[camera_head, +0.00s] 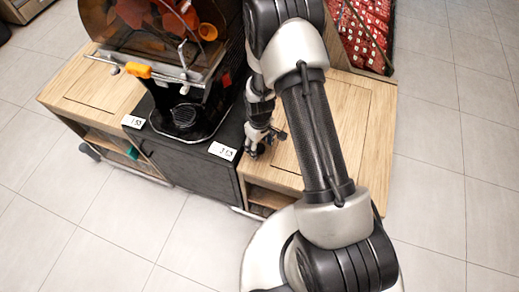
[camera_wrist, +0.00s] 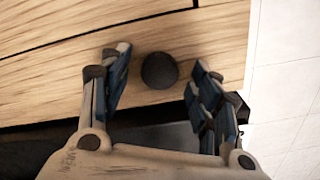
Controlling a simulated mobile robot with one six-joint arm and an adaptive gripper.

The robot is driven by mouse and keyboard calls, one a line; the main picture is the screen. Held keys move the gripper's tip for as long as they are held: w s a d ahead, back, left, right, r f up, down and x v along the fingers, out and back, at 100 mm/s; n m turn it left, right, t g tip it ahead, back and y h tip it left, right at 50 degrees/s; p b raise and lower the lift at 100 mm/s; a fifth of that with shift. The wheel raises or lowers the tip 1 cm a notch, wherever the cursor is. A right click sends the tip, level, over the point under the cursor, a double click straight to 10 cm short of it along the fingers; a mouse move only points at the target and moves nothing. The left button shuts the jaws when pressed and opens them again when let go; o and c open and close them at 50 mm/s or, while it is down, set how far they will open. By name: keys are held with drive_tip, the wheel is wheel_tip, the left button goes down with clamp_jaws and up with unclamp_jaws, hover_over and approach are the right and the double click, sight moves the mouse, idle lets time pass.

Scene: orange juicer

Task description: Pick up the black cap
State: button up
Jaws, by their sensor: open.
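The black cap (camera_wrist: 159,70) is a small dark round disc lying on the light wooden counter top (camera_wrist: 215,28), seen in the wrist view. My gripper (camera_wrist: 160,82) is open, with one finger on each side of the cap. The cap sits between the fingertips, and gaps show on both sides. In the head view my gripper (camera_head: 262,143) is low over the right wooden counter, next to the juicer's dark cabinet. I cannot make out the cap there.
The orange juicer (camera_head: 178,65) stands left of my gripper, on a dark cabinet (camera_head: 185,158) with price cards. Wooden counters flank it, with open shelves below. A red-filled bin (camera_head: 365,30) stands behind at the right. Tiled floor (camera_head: 445,150) is clear at the right.

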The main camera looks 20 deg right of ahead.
drive_tip(key=shift+f, duration=0.1)
drive_tip(key=shift+c, duration=0.2)
drive_tip(key=c, duration=0.7)
